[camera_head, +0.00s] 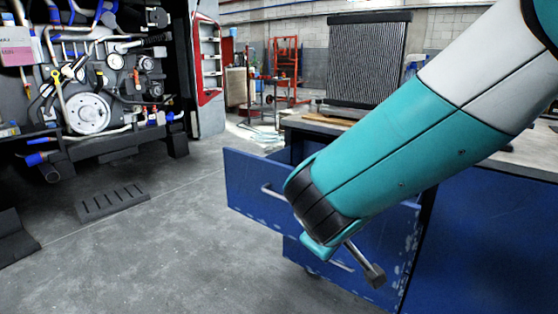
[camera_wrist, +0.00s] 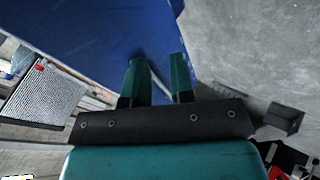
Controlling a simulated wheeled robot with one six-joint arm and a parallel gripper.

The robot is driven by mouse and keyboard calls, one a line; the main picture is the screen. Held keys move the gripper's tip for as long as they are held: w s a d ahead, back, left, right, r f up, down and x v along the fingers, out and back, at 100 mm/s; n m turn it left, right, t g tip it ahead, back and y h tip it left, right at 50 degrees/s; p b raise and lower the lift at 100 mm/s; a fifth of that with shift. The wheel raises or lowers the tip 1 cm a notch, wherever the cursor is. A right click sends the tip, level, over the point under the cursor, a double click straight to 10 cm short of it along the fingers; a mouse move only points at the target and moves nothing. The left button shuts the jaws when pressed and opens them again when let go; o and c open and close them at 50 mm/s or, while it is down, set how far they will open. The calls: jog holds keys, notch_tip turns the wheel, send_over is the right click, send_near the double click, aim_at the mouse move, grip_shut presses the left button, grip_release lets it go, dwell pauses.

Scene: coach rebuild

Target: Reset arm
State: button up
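My teal and white arm reaches down from the upper right in the head view, in front of the blue drawer cabinet (camera_head: 480,235). In the wrist view my gripper (camera_wrist: 160,75) shows two green fingers standing apart, over a blue panel (camera_wrist: 90,30). A pale strip shows between the fingers; I cannot tell whether it is a handle or whether they touch it. In the head view a drawer front (camera_head: 250,175) with a metal handle (camera_head: 272,193) stands out from the cabinet, partly behind my arm.
A radiator (camera_head: 366,60) stands on the bench top and also shows in the wrist view (camera_wrist: 40,95). An engine (camera_head: 90,85) in a vehicle bay is at the left. A dark slotted plate (camera_head: 112,201) lies on the floor. The grey floor (camera_head: 170,250) between is clear.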

jog(key=s+d+r+m+g+y, duration=0.1)
jog(key=s+d+r+g+y, duration=0.15)
jog(key=s, duration=0.55)
jog(key=s+d+r+g+y, duration=0.1)
jog(key=s+r+g+y, duration=0.15)
jog(key=s, duration=0.45)
jog(key=s+d+r+m+g+y, duration=0.1)
jog(key=s+d+r+g+y, duration=0.15)
jog(key=s, duration=0.55)
notch_tip(320, 180, up, 20)
jog(key=a+p, duration=0.1)
jog(key=p, duration=1.8)
jog(key=shift+s+f, duration=0.15)
jog(key=shift+f, duration=0.05)
jog(key=shift+h, duration=0.25)
